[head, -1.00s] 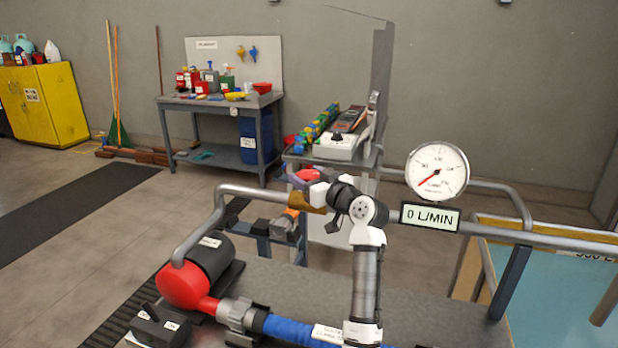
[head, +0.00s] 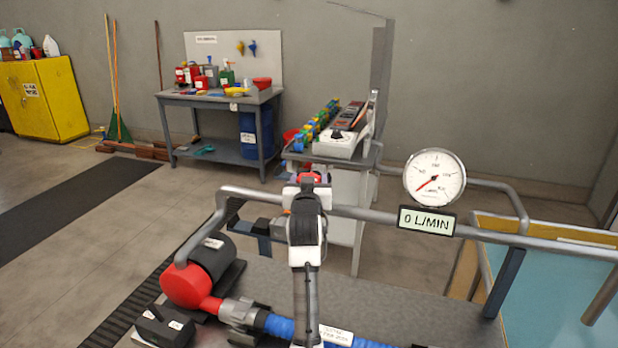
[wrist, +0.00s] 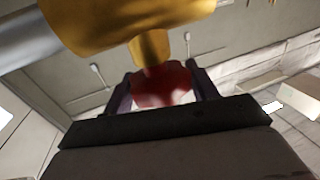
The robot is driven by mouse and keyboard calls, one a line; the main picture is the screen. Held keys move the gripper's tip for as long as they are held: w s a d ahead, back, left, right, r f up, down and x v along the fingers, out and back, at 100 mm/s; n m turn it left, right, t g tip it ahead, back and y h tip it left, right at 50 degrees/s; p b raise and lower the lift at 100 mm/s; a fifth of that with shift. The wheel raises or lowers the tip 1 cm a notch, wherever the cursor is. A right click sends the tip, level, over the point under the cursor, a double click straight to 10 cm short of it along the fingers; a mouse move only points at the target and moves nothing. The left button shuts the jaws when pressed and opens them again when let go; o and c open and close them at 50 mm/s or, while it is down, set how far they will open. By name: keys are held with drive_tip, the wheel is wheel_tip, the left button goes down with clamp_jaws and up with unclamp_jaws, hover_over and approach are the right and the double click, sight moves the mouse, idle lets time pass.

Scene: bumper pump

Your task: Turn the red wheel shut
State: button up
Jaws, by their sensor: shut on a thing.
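The red wheel (wrist: 160,88) is blurred in the wrist view, below a brass valve body (wrist: 125,22). My gripper (wrist: 164,82) has one dark finger on each side of the wheel and is shut on it. In the head view a bit of red (head: 312,175) shows at the end of my arm, and my gripper (head: 306,181) is mostly hidden behind my own wrist. My arm also hides the brass valve there. The round gauge (head: 434,177) has its needle at the low end, and the display (head: 427,221) below it reads 0 L/MIN.
A grey pipe rail (head: 380,215) runs across behind my arm. A red pump (head: 190,286) with a blue hose (head: 280,326) lies at the front left. A blue tank (head: 550,275) is at the right. A workbench (head: 220,100) and a cart (head: 345,170) stand behind.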

drive_tip(key=m+h+b, duration=0.2)
drive_tip(key=h, duration=0.1)
drive_tip(key=m+g+h+b, duration=0.1)
drive_tip(key=h, duration=0.1)
drive_tip(key=shift+a+f, duration=0.2)
drive_tip(key=shift+f, duration=0.15)
drive_tip(key=m+g+h+b, duration=0.1)
drive_tip(key=m+h+b, duration=0.1)
drive_tip(key=m+g+h+b, duration=0.1)
drive_tip(key=m+h+b, duration=0.1)
drive_tip(key=h, duration=0.1)
drive_tip(key=shift+d+g, duration=0.1)
drive_tip(key=shift+g, duration=0.2)
drive_tip(key=m+g+h+b, duration=0.2)
drive_tip(key=h, duration=0.1)
drive_tip(key=shift+r+g, duration=0.15)
drive_tip(key=shift+g, duration=0.15)
drive_tip(key=shift+d+r+m+g+h+b, duration=0.1)
drive_tip(key=shift+m+g+h+b, duration=0.4)
drive_tip(key=shift+m+g+h, duration=0.95)
drive_tip(key=shift+m+g, duration=0.25)
drive_tip(key=shift+g, duration=0.3)
drive_tip(key=o, duration=1)
drive_tip(key=b+v, duration=0.3)
drive_tip(key=v, duration=1)
drive_tip(key=shift+s+a+r, duration=0.2)
drive_tip(key=shift+s+a, duration=0.05)
drive_tip(key=shift+a, duration=0.05)
